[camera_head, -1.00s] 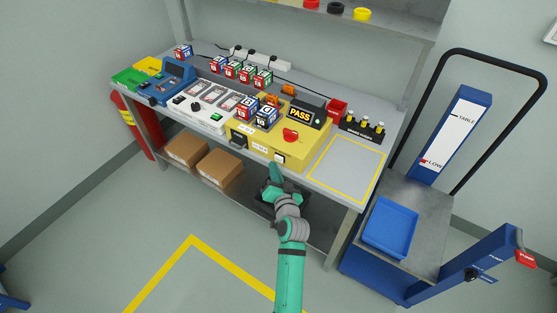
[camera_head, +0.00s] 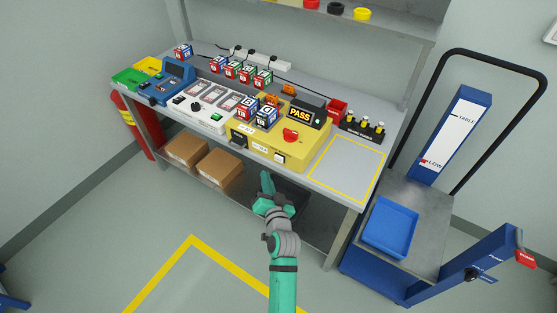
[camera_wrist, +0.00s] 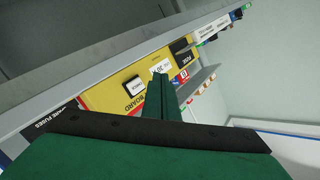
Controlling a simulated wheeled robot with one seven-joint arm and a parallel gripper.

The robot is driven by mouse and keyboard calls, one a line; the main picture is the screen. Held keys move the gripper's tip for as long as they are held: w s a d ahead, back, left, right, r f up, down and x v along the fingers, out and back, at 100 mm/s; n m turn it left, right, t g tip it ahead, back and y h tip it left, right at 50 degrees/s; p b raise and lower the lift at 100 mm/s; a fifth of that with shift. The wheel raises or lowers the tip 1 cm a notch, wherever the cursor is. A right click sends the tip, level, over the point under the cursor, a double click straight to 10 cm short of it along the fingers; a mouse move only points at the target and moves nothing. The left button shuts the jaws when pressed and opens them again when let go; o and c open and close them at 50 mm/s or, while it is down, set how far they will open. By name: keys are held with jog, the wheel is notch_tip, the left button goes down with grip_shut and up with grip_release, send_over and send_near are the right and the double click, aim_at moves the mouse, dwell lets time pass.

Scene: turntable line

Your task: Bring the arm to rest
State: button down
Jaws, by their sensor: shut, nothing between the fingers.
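My gripper (camera_head: 267,181) is in front of the workbench (camera_head: 330,193), near its front edge and apart from the bench top in the head view. In the wrist view its green fingers (camera_wrist: 162,98) are together with nothing between them. They point toward the front of the yellow test station (camera_wrist: 107,94). My green and grey arm reaches up from the bottom of the head view.
The yellow station (camera_head: 312,147) shows PASS and has two cubes (camera_head: 256,112) on it. A yellow-outlined area (camera_head: 346,168) on the bench is empty. A lift cart with a blue tray (camera_head: 390,226) stands right. Cardboard boxes (camera_head: 219,170) sit on the lower shelf.

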dwell(0.7)
jog(key=s+f+n+h, duration=0.1)
jog(key=s+f, duration=0.3)
jog(key=s, duration=0.7)
jog(key=s+f+h, duration=0.1)
jog(key=s+f, duration=0.2)
jog(key=s, duration=0.8)
jog(key=s+r+n, duration=0.2)
jog(key=s+r, duration=0.2)
jog(key=s, duration=0.7)
jog(key=s+r+n, duration=0.2)
jog(key=s+r, duration=0.3)
jog(key=s, duration=0.7)
jog(key=shift+s+d+n+g+h, duration=0.15)
jog(key=shift+s+n+g+h, duration=0.15)
jog(key=shift+g, duration=0.1)
